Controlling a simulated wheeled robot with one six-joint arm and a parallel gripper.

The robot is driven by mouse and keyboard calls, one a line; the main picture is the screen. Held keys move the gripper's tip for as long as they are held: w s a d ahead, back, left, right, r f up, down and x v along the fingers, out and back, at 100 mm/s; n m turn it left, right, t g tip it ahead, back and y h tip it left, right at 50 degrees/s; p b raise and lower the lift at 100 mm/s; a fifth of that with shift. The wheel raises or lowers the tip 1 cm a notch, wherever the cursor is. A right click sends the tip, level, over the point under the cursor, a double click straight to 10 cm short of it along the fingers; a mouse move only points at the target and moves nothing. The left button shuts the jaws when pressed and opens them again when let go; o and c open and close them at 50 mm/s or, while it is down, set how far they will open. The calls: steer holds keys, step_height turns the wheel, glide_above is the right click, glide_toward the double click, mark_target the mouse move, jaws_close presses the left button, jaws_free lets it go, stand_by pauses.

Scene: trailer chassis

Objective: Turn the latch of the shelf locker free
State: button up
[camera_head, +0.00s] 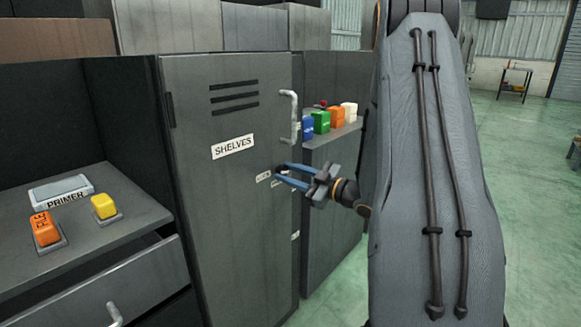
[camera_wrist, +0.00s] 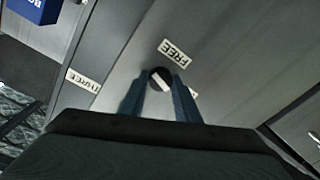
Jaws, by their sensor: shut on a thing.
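The shelf locker (camera_head: 228,215) is a grey upright cabinet with a "SHELVES" label and three slots on its closed-looking door. A pale vertical handle (camera_head: 289,116) is at the door's right edge. My gripper (camera_head: 280,173) reaches the door's right side below the handle. In the wrist view, the latch (camera_wrist: 155,74) is a small round dark knob with a white mark. My blue fingers are shut on it from both sides and partly hide it. A "FREE" label (camera_wrist: 174,53) lies just above the knob; another label (camera_wrist: 83,80), hard to read, lies to the left.
Left of the locker, a counter (camera_head: 120,228) holds a primer box (camera_head: 62,191) and orange and yellow blocks above a drawer. Right of the locker, a lower cabinet carries blue, green, orange and white blocks. Green floor (camera_head: 535,180) is open at the right.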

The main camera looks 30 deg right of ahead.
steer(key=m+p, duration=0.3)
steer(key=p, duration=0.1)
steer(key=shift+s+r+m, duration=0.1)
steer(key=shift+m, duration=0.3)
steer(key=m+p, duration=0.3)
steer(key=m, duration=0.1)
steer(key=shift+t, duration=0.4)
steer(key=m+p, duration=0.3)
steer(key=m, duration=0.1)
steer(key=shift+a+m+h, duration=0.1)
steer(key=shift+m+h, duration=0.2)
steer(key=shift+h, duration=0.1)
steer(key=shift+f+m+t+h+p, duration=0.15)
steer(key=shift+m+p, duration=0.35)
steer(key=shift+m, duration=0.3)
steer(key=shift+f+m+t+h+p, duration=0.15)
steer(key=shift+m+p, duration=0.35)
steer(key=shift+m, duration=0.3)
steer(key=o, duration=1)
steer(key=shift+r, duration=0.1)
steer(key=shift+o, duration=0.2)
